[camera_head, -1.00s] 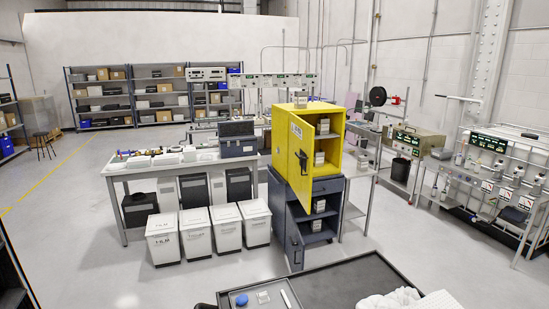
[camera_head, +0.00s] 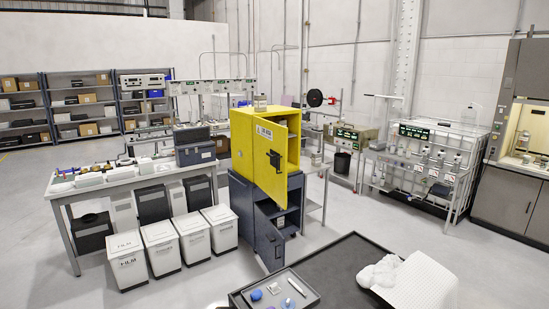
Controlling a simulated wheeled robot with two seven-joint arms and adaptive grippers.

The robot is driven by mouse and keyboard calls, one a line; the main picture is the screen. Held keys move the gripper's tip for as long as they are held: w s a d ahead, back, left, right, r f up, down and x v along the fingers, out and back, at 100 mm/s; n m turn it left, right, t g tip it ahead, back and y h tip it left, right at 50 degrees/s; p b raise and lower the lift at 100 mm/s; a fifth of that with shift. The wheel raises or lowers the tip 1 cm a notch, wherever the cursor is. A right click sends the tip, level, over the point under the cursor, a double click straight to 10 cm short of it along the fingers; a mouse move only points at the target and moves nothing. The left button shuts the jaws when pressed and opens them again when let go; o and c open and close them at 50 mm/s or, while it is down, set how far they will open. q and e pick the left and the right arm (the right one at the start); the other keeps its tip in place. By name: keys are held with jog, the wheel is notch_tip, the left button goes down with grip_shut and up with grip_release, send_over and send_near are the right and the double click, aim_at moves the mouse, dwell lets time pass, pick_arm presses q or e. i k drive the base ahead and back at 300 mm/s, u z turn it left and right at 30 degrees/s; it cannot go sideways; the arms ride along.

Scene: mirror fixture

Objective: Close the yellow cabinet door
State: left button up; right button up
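The yellow cabinet (camera_head: 242,140) stands on a dark blue-grey cabinet (camera_head: 243,196) near the middle of the head view. The yellow cabinet door (camera_head: 266,148) stands open toward me. It has a label near its top and a dark handle. Part of the yellow interior (camera_head: 294,147) shows to the right of the door; the door hides the rest. The lower blue-grey door (camera_head: 268,240) is also open. Neither of my grippers is in view.
A dark-topped table (camera_head: 345,262) with a tray (camera_head: 306,298) and white crumpled material (camera_head: 380,272) is in the foreground. White bins (camera_head: 160,247) and a workbench (camera_head: 108,184) stand left of the cabinets.

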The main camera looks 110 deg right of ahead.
aim_at(270, 174)
jog(key=z, duration=2.25)
jog(key=i, duration=3.2)
jog(key=z, duration=1.9)
jog(key=i, duration=0.7)
jog(key=z, duration=0.4)
